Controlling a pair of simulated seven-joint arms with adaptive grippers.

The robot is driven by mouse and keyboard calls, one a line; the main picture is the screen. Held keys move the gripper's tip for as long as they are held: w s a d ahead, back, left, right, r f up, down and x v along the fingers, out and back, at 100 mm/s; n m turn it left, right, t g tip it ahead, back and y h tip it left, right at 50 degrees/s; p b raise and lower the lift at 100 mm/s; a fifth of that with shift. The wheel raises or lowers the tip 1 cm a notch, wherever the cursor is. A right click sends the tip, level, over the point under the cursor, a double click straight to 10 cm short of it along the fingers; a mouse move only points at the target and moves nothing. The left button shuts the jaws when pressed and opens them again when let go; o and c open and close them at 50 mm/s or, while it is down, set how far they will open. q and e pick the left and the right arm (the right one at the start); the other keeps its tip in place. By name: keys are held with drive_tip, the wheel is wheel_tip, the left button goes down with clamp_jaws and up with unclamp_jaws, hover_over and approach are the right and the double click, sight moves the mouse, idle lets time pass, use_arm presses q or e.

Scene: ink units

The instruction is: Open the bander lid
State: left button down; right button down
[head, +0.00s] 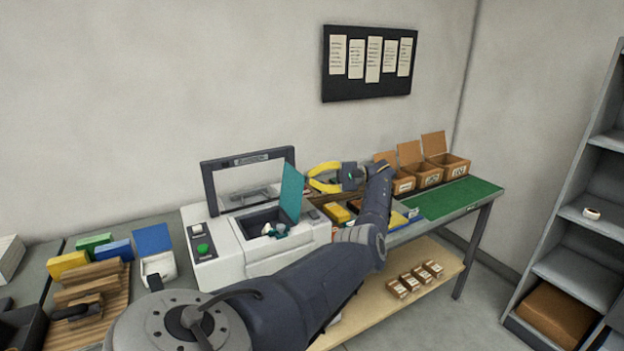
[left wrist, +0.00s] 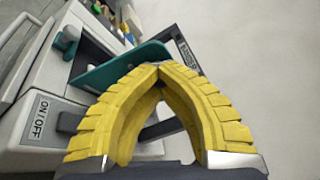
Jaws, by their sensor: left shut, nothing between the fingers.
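The bander (head: 285,262) is a white machine on the bench with a green button panel on its left. A dark-framed clear lid (head: 205,178) stands upright at its back, raised off the body. A teal panel (head: 291,192) stands on edge at the right of the open bay; it also shows in the left wrist view (left wrist: 105,72). My left gripper (head: 311,179) has yellow fingers, shut and empty, just right of the teal panel. In the left wrist view its tips (left wrist: 158,67) meet, overlapping the teal panel; I cannot tell whether they touch it. My right gripper is not in view.
Open cardboard boxes (head: 428,177) and a green mat (head: 462,197) are on the bench at right. Colored blocks (head: 68,264) and a wooden rack (head: 95,290) are at left. A grey shelf (head: 575,268) stands far right. A notice board (head: 369,63) hangs above.

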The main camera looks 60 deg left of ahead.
use_arm(q)
drive_tip(key=c, duration=2.1)
unclamp_jaws()
drive_tip(key=shift+a+f, duration=0.1)
drive_tip(key=o, duration=0.4)
drive_tip(key=shift+s+a, duration=0.1)
drive_tip(key=o, duration=0.5)
drive_tip(key=shift+c, duration=0.2)
wheel_tip(320, 180, up, 10)
